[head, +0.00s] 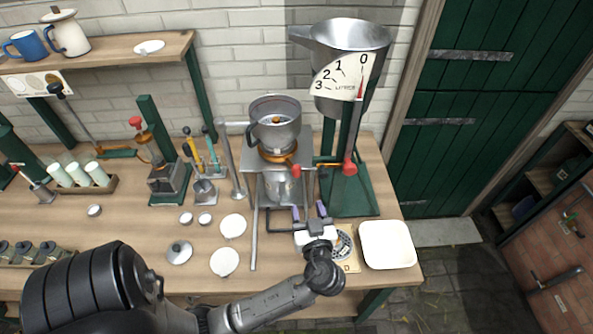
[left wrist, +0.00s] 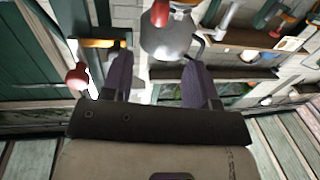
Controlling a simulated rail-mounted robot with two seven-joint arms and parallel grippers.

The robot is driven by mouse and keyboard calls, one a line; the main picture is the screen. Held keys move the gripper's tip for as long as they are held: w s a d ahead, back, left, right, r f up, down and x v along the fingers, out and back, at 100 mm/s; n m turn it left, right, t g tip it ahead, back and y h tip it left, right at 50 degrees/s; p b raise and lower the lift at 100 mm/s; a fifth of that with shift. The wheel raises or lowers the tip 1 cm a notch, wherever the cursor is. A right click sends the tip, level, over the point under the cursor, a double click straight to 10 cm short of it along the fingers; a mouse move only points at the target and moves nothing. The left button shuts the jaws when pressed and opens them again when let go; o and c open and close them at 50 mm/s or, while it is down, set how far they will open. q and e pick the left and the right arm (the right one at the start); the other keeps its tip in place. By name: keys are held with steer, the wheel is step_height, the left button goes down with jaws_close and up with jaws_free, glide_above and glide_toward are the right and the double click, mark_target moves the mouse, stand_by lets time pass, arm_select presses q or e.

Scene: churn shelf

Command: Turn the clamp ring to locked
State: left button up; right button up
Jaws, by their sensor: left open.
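The clamp ring (head: 279,156) looks like an orange-brown band around the base of a grey metal pot (head: 276,124), which stands on a raised metal stand. A red knob (head: 297,170) shows just below and right of the ring; I cannot tell for sure whether it belongs to it. My left gripper (head: 308,211) is open and empty, below and in front of the ring, apart from it. In the left wrist view its purple fingers (left wrist: 158,82) are spread, with a rounded grey metal vessel (left wrist: 170,40) beyond them. My right gripper is not in view.
A funnel-shaped measure (head: 345,45) with a litre dial stands on a green frame at right, with a red-ended orange bar (head: 330,168) near the stand. A white tray (head: 387,245) lies at the right corner. White discs (head: 232,226) and a grey lid (head: 179,252) lie left of my arm.

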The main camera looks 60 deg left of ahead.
mark_target(298, 174)
arm_select(q)
steer(key=p+x, duration=0.1)
steer(key=x, duration=1.1)
steer(key=shift+w+a+p, duration=0.15)
steer(key=shift+p, duration=0.2)
steer(key=shift+w+a, duration=0.2)
steer(key=shift+a, duration=0.45)
steer(key=c, duration=0.8)
jaws_close()
